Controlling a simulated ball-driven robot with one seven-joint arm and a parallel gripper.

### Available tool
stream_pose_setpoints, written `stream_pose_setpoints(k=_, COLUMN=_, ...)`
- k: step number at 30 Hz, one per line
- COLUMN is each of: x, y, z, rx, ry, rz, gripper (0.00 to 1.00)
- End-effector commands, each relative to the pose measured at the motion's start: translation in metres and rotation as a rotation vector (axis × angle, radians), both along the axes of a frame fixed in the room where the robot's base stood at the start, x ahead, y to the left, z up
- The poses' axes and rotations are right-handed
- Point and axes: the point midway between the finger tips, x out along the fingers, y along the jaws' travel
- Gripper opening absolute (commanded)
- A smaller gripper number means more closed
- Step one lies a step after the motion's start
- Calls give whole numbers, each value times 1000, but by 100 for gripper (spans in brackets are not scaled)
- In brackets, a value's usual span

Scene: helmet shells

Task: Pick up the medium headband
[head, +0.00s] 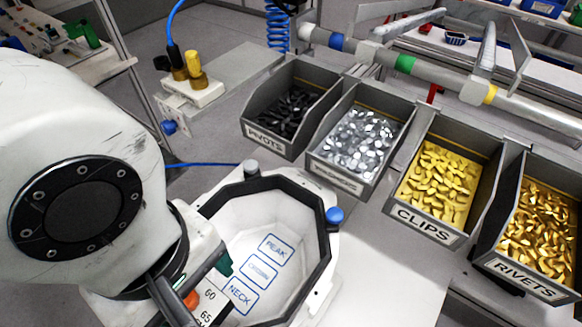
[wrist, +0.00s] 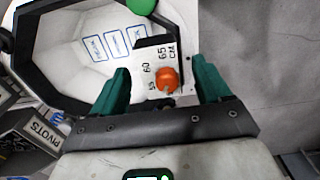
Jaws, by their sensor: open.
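No piece is clearly recognisable as the medium headband. Grey band-like pieces sit along a rail (head: 440,72) at the upper right of the head view, among blue, green and yellow collars; I cannot tell whether they are headbands. My gripper (wrist: 160,66) is open, its teal fingers apart and empty in the wrist view. An orange knob (wrist: 166,79) on a white scale plate (wrist: 152,52) marked 55, 60, 65 CM shows between and beyond the fingers. In the head view the knob (head: 192,299) and part of a green finger show at the bottom, partly hidden by my arm.
A black-rimmed octagonal fixture (head: 318,222) has a white inside marked PEAK and NECK. Grey bins of pivots (head: 270,143), silver pieces (head: 340,178), clips (head: 425,222) and rivets (head: 520,277) stand to its right. A blue knob (head: 334,215) sticks up at the rim.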

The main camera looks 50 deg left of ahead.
Motion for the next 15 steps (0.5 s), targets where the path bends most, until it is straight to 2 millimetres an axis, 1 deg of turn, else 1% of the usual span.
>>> stream_pose_setpoints(k=2, x=0, y=0, z=0, rx=0, ry=0, rz=0, gripper=75)
stream_pose_setpoints(k=15, x=0, y=0, z=0, rx=0, ry=0, rz=0, gripper=33)
